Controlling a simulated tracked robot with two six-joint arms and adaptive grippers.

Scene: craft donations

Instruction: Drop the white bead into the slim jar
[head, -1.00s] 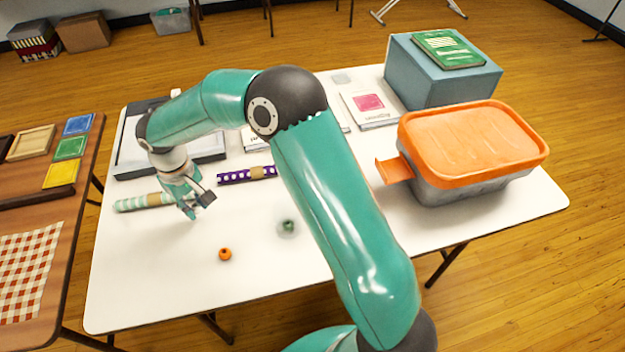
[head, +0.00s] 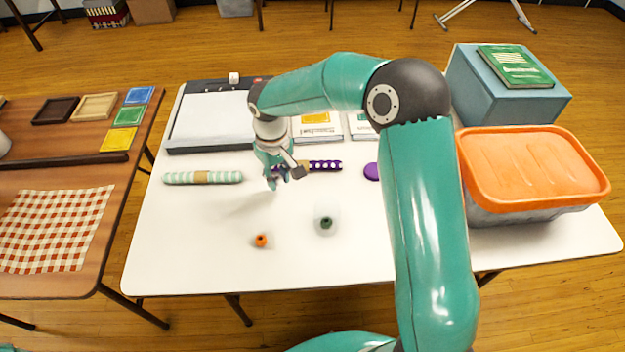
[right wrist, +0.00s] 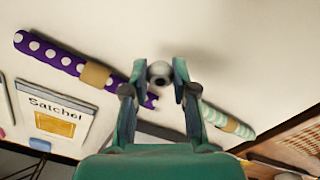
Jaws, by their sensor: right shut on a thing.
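My right gripper (head: 274,182) hangs over the left half of the white table, between the two rolls. In the right wrist view, its fingertips (right wrist: 159,80) are shut on the pale, round white bead (right wrist: 159,73). The bead is hidden or too small to make out in the head view. A dark green bead (head: 326,223) sits nearer the front, with a faint clear round outline about it. An orange bead (head: 261,240) sits left of it, its surround too faint to be sure of. I cannot tell which clear outline is the slim jar. My left gripper is not in view.
A mint striped roll (head: 203,178) and a purple dotted roll (head: 322,166) lie behind. A purple disc (head: 371,171) is partly behind my arm. An orange-lidded bin (head: 535,165) and blue box (head: 500,100) stand right. The table's front left (head: 185,255) is clear.

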